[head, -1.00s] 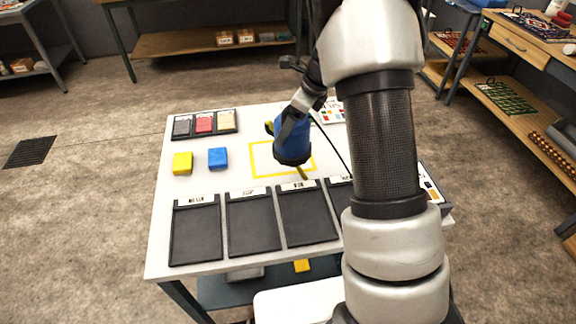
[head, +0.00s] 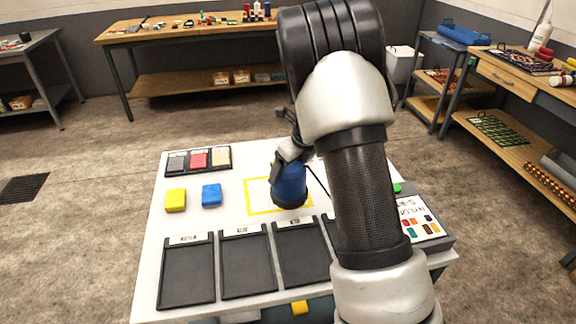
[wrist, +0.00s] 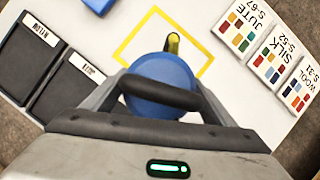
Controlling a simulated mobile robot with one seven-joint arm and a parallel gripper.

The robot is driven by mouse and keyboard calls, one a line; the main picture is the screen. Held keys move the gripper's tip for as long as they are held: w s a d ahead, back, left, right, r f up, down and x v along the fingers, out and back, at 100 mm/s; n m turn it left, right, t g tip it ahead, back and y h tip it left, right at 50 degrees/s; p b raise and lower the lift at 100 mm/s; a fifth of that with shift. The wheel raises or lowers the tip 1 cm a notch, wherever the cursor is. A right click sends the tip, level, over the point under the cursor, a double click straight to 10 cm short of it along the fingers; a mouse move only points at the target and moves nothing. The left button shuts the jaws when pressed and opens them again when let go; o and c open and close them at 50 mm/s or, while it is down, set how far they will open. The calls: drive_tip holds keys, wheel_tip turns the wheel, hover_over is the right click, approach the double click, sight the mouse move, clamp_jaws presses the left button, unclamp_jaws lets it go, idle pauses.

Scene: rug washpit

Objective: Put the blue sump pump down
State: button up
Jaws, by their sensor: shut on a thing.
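The blue sump pump (head: 289,188) is upright over the white table, at the yellow outlined rectangle (head: 249,211). My gripper (head: 287,158) is shut on it from above. In the wrist view the pump's round blue top (wrist: 160,84) sits between my fingers, with a dark handle across it.
Several black trays (head: 248,264) line the table's front edge. A yellow block (head: 176,200) and a blue block (head: 211,195) lie left of the outline. A sample rack (head: 198,160) stands behind them. Colour cards (head: 416,217) lie at the right.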

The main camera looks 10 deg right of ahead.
drive_tip(key=shift+w+f+b, duration=0.1)
drive_tip(key=shift+f+b, duration=0.35)
drive_tip(key=shift+f, duration=1.65)
drive_tip(key=o, duration=2.1)
drive_tip(key=shift+f, duration=0.2)
